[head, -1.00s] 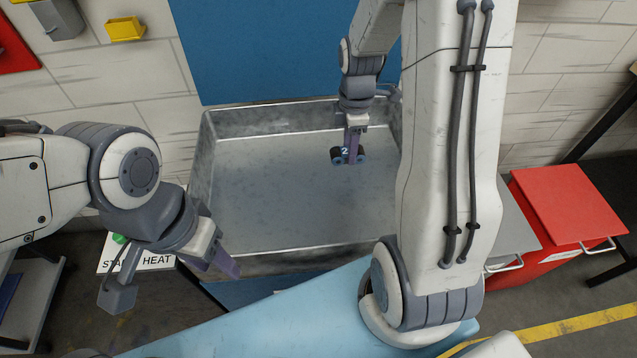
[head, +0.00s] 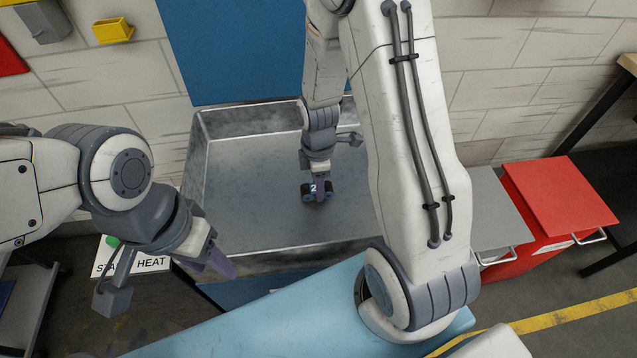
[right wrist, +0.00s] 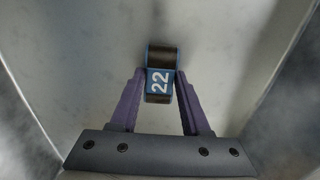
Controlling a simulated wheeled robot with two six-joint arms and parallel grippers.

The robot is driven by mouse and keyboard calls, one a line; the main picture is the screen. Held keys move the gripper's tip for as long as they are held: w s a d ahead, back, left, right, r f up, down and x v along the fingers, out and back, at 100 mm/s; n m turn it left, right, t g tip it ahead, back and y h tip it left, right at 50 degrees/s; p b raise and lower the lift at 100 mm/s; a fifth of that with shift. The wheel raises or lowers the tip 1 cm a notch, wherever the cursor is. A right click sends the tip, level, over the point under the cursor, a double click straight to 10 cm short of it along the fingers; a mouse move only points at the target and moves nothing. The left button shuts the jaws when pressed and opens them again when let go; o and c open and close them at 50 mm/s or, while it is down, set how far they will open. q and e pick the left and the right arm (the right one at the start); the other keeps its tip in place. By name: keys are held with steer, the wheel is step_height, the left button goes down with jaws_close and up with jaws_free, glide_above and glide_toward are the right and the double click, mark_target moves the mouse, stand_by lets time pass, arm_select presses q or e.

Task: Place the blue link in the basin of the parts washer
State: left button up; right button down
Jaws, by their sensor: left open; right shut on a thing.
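The blue link (head: 308,193), with dark ends and a white number, is in my right gripper (head: 317,186) over the basin (head: 250,205) of the grey metal parts washer. In the right wrist view the two purple fingers (right wrist: 160,95) are shut on the link (right wrist: 158,86), whose number reads 22. Basin walls surround the gripper; whether the link touches the floor I cannot tell. My left gripper (head: 220,262) is open and empty, in front of the washer's lower left corner.
A START HEAT label (head: 140,262) with a green button is at the washer's front left. A blue panel (head: 230,50) stands behind the basin. A red-lidded bin (head: 560,195) and a grey-lidded one (head: 490,215) stand to the right. Most of the basin floor is clear.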

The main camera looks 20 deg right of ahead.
steer(key=shift+f, duration=0.2)
steer(key=shift+c, duration=1.8)
jaws_free()
steer(key=shift+r, duration=0.15)
step_height(320, 180, up, 12)
steer(key=s+a+r+m, duration=0.3)
steer(key=s+a, duration=0.4)
steer(key=s, duration=0.2)
steer(key=s+a+r+m+y+p, duration=0.1)
steer(key=s+a+r+m, duration=0.3)
steer(key=s+a, duration=0.4)
steer(key=shift+s+a+m, duration=0.25)
steer(key=shift+s+m, duration=0.05)
steer(key=shift+s, duration=0.15)
